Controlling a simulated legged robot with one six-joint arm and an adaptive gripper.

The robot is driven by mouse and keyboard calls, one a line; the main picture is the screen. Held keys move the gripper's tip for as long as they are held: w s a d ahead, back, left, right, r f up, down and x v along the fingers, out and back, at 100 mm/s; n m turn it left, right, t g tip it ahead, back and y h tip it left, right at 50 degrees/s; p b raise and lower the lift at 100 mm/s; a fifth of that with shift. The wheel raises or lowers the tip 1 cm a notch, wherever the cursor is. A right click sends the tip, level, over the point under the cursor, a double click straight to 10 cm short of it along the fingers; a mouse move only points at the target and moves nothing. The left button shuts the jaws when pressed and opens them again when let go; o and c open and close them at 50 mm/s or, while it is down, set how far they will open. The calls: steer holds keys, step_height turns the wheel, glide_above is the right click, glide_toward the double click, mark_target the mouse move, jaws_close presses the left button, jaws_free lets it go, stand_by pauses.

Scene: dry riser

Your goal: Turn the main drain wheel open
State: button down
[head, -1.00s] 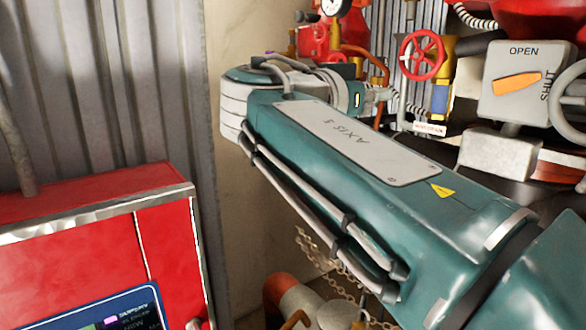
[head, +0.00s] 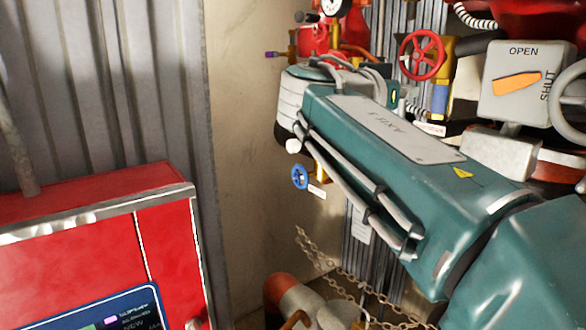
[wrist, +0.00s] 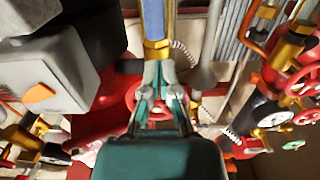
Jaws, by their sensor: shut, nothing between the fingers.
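A red spoked handwheel (head: 422,55) sits on a yellow-bodied valve at the upper right of the head view. A small white label (head: 430,129) below it is partly covered by my arm and too small to read. In the wrist view a red wheel (wrist: 132,96) shows behind my gripper (wrist: 160,72), its middle mostly hidden by the fingers. My gripper is shut and empty, with its tips in front of the wheel and the yellow and blue valve body. I cannot tell whether they touch. In the head view my arm hides the gripper.
A grey box with an orange lever (head: 517,83), marked OPEN and SHUT, stands right of the wheel. A small blue wheel (head: 300,177) is below my forearm. A red cabinet (head: 100,205) fills the lower left, and a chain (head: 330,262) hangs low. A gauge (wrist: 268,112) shows in the wrist view.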

steer(key=shift+r, duration=0.45)
stand_by(0.6)
steer(key=shift+s+d+r, duration=0.1)
steer(key=shift+s+d, duration=0.15)
steer(key=shift+s, duration=0.15)
stand_by(0.6)
steer(key=f+v, duration=0.1)
steer(key=v, duration=0.5)
stand_by(0.5)
steer(key=x, duration=0.6)
steer(key=shift+w+a, duration=0.2)
steer(key=shift+w, duration=0.1)
